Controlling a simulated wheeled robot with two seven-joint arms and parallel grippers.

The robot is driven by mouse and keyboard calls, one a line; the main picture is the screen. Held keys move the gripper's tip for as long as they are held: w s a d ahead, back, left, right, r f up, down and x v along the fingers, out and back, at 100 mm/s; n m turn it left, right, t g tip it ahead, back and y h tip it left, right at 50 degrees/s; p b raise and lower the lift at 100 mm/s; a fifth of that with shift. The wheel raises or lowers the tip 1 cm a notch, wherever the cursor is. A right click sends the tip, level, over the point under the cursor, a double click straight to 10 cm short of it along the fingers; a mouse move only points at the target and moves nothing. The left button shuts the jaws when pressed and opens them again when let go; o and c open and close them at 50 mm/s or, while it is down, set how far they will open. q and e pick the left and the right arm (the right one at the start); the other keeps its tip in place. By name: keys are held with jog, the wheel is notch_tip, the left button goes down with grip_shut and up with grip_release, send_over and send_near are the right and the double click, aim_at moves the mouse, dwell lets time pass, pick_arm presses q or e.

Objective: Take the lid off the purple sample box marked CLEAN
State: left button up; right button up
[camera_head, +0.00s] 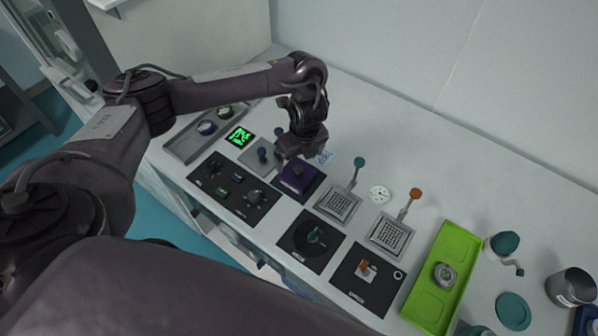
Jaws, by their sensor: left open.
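A purple sample box (298,175) sits on a dark square base in the middle of the white table, with its lid on top. Any CLEAN marking is too small to read. My left gripper (299,155) reaches in from the left and hangs just above the back of the box. It is open and points down. The arm partly hides the back of the box, and I cannot tell whether the fingers touch the lid. My right gripper is not in view.
Black panels with knobs (233,188) lie left of the box. Two grey perforated plates with upright levers (338,204) stand to its right. A green tray (437,285) holds a metal ring further right. A grey tray (190,143) lies at the left. The table's back strip is clear.

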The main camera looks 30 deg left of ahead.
aim_at(300, 168)
pick_arm(q)
notch_tip(300, 168, down, 4)
jog(key=shift+s+f+b, duration=0.1)
jog(key=shift+b, duration=0.6)
jog(key=shift+f, duration=0.45)
jog(key=shift+c, duration=0.4)
